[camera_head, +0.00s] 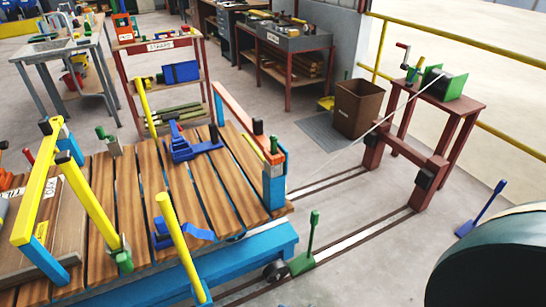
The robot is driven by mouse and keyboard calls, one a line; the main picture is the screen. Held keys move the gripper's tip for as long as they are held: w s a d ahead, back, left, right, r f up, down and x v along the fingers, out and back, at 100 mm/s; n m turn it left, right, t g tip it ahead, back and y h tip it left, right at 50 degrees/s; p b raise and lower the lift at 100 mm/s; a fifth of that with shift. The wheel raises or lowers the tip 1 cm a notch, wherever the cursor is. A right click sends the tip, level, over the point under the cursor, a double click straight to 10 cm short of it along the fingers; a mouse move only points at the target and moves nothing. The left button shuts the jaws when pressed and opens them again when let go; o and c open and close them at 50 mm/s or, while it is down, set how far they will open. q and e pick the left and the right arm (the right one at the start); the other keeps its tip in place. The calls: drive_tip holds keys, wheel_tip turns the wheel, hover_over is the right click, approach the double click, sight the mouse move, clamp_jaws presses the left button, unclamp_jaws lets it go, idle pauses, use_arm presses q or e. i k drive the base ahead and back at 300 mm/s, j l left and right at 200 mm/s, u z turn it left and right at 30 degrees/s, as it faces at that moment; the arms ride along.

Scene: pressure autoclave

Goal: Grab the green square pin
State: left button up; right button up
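I cannot tell for sure which part is the green square pin. A small green-handled piece on a grey-green block (110,143) stands upright on the wooden deck of the cart. A green fitting (123,259) sits at the foot of a slanting yellow bar on the deck. A green lever with a flat foot (304,258) stands by the rail at the cart's front wheel. Neither of my grippers is in view.
The plank-topped blue cart (227,268) has yellow bars rising from it. Two floor rails (345,243) run to a red stand with a green winch (446,84), from which a thin cable stretches. A brown bin (357,108) and workbenches stand behind.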

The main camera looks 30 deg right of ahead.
sight(273, 138)
drive_tip(key=i+l+u, duration=0.15)
drive_tip(key=l, duration=0.5)
drive_tip(key=i+l+u, duration=0.15)
drive_tip(key=l, duration=0.55)
drive_tip(key=l+u, duration=0.1)
drive_tip(key=l, duration=0.55)
